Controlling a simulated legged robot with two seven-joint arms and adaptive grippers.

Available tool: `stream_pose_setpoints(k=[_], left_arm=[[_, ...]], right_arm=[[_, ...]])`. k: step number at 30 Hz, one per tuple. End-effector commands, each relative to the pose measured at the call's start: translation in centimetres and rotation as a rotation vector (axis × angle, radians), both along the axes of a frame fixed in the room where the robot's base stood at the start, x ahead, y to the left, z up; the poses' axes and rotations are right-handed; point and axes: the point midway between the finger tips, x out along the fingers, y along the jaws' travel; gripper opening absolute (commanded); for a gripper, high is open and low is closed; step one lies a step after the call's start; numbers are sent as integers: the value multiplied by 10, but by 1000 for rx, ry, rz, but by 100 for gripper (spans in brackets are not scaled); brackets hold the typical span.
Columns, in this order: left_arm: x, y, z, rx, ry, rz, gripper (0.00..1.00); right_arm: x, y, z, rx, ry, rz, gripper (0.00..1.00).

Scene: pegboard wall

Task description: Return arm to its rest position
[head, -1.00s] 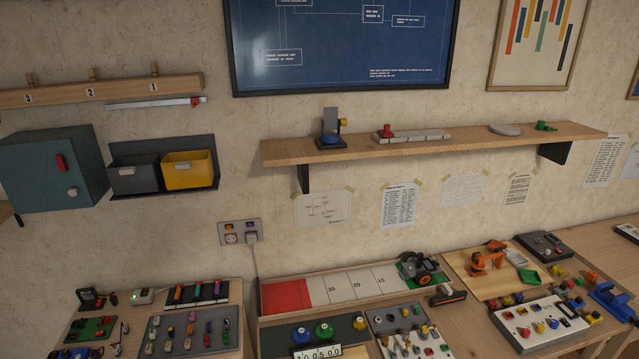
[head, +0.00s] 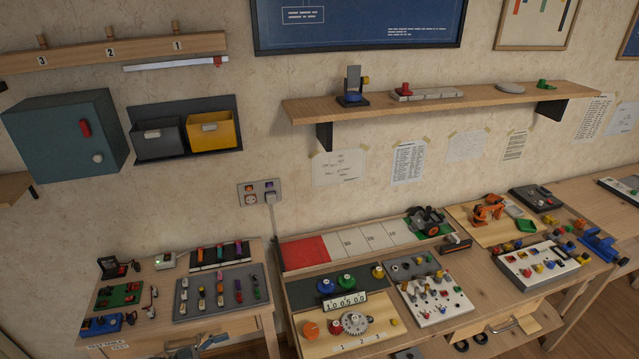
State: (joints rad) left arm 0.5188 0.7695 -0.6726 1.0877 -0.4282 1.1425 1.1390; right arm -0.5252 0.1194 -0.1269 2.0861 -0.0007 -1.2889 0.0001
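Neither of my grippers nor any clearly recognisable part of my arms shows in the head view.
A wooden shelf (head: 430,101) juts from the wall above the bench. A teal cabinet (head: 62,140) and a yellow bin (head: 211,131) hang at left. Below, a left table holds a grey peg panel (head: 221,291); the long bench carries a red-and-white track (head: 345,243) and a white panel (head: 437,300).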

Motion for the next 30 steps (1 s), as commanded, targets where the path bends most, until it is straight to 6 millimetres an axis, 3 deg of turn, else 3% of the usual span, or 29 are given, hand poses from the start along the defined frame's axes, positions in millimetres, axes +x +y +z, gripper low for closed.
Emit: stream_pose_setpoints(k=[5,7,11,14,16,20,24,27,30], left_arm=[[8,-12,-23,-13,-14,146,74],[11,-17,-36,-8,-12,222,74],[13,-27,-66,22,10,390,74],[6,-33,-100,74,62,544,74],[-8,-35,-132,140,132,670,74],[-71,-33,-212,349,365,893,74],[-168,-31,-279,587,651,978,74],[-239,-35,-309,726,844,965,74],[-298,-41,-325,829,994,921,74]], right_arm=[[0,3,-11,3,3,6,40],[0,11,-18,15,3,7,40],[-2,10,-30,14,7,8,40],[-5,8,-41,14,13,9,40],[-8,6,-51,15,17,9,40],[-16,4,-73,15,24,11,40],[-26,4,-92,11,33,15,40],[-31,5,-101,7,36,16,40],[-36,5,-109,5,40,17,40]])
